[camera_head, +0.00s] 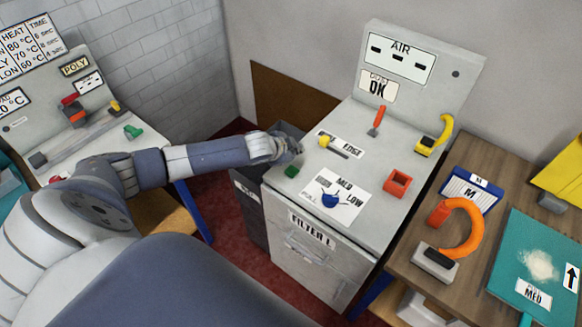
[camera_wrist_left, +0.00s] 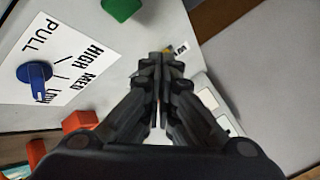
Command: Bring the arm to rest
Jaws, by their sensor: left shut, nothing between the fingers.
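My left arm (camera_head: 205,157) reaches in from the left in the head view, stretched out to the grey cabinet (camera_head: 336,262). My left gripper (camera_head: 296,149) is at the cabinet top's left edge, near the yellow-handled lever (camera_head: 326,142) and the green button (camera_head: 292,171). In the left wrist view the gripper's dark fingers (camera_wrist_left: 162,62) are together with nothing between them. The blue knob (camera_head: 331,200) on its HIGH/MED/LOW label also shows in the left wrist view (camera_wrist_left: 34,73). My right gripper is in neither view.
A wooden table (camera_head: 408,231) with an orange hooked tool (camera_head: 463,222) is at right. Another control panel (camera_head: 40,117) stands at left.

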